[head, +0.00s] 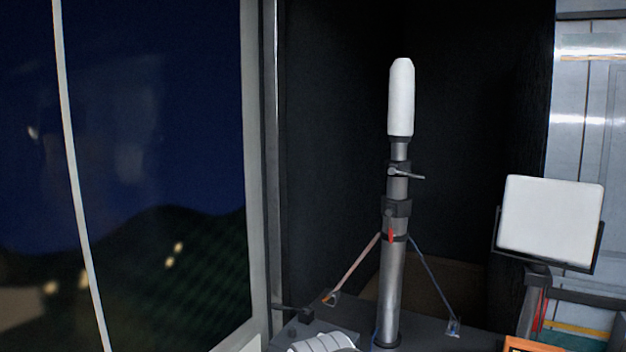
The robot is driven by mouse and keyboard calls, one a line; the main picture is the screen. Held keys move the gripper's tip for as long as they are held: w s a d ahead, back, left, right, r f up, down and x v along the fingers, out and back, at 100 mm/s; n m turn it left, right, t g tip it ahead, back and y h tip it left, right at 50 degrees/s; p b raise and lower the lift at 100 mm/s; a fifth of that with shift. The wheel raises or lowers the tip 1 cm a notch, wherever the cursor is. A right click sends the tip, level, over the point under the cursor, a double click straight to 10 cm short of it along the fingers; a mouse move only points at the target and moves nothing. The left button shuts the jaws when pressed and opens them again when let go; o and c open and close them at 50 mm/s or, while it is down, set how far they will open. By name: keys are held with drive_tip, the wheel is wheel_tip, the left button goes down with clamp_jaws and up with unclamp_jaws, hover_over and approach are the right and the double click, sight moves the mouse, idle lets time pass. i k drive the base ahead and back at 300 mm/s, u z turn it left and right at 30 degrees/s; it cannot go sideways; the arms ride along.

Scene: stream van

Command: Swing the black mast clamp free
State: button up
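A grey metal mast (392,285) stands upright on a dark base, topped by a white cylinder (401,97). Two dark collars sit around the mast. The upper collar (397,169) has a thin silver lever (408,175) pointing right. The lower, bulkier black collar (397,208) has a small knob on its front. I cannot tell which collar is the task's black mast clamp. Both appear closed around the mast. A red tag (390,234) hangs just below the lower collar. My gripper is not in view.
A reddish strap (353,268) and a blue strap (432,275) run from the mast down to base anchors. A white panel (550,221) in a black frame stands right. A ribbed white object (323,343) is cut off below. A dark window (150,170) fills the left.

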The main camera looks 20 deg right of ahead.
sight(407, 175)
drive_tip(key=k, duration=0.65)
drive_tip(key=z, duration=0.5)
drive_tip(key=i, duration=1.15)
drive_tip(key=z, duration=0.65)
